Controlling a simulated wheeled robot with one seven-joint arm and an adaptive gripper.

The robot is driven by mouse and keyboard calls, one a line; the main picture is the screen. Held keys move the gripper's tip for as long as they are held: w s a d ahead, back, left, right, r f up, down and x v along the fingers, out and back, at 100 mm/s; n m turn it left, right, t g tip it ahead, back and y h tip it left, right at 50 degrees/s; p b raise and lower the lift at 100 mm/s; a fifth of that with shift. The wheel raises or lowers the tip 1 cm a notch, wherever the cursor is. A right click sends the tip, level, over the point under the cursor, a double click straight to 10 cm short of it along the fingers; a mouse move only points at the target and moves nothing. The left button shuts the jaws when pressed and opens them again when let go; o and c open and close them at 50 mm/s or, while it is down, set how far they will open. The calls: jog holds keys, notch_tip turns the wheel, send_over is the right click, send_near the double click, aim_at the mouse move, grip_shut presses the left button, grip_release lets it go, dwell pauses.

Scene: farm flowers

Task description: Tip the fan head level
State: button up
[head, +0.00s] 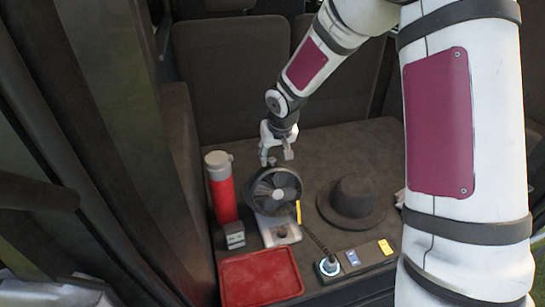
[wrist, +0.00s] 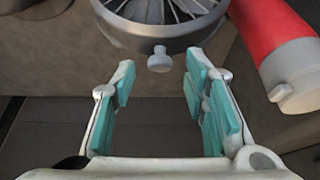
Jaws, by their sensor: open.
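A small fan stands on the dark surface, with a round dark fan head (head: 273,189) on a grey base (head: 278,232). The head's grille faces forward and seems tilted up somewhat. My gripper (head: 277,158) is just above and behind the fan head, apart from it. In the wrist view the fan head (wrist: 165,18) fills the top middle, with a small grey knob (wrist: 160,60) on its rim. The knob lies beyond and between the fingertips of my open gripper (wrist: 157,80), and nothing is between the teal pads.
A red flask (head: 222,190) stands close left of the fan and shows at right in the wrist view (wrist: 268,28). A black hat (head: 352,202) lies to the right. A red tray (head: 260,278) is in front. Seat backs stand behind.

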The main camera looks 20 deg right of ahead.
aim_at(276, 173)
jog(key=shift+x, duration=0.8)
jog(key=shift+c, duration=0.6)
grip_shut()
jog(key=shift+s+r, duration=0.1)
jog(key=shift+s, duration=2.3)
grip_release()
jog(key=shift+f, duration=0.2)
jog(key=shift+o, duration=0.6)
jog(key=shift+w+r, duration=0.1)
jog(key=shift+r, duration=0.05)
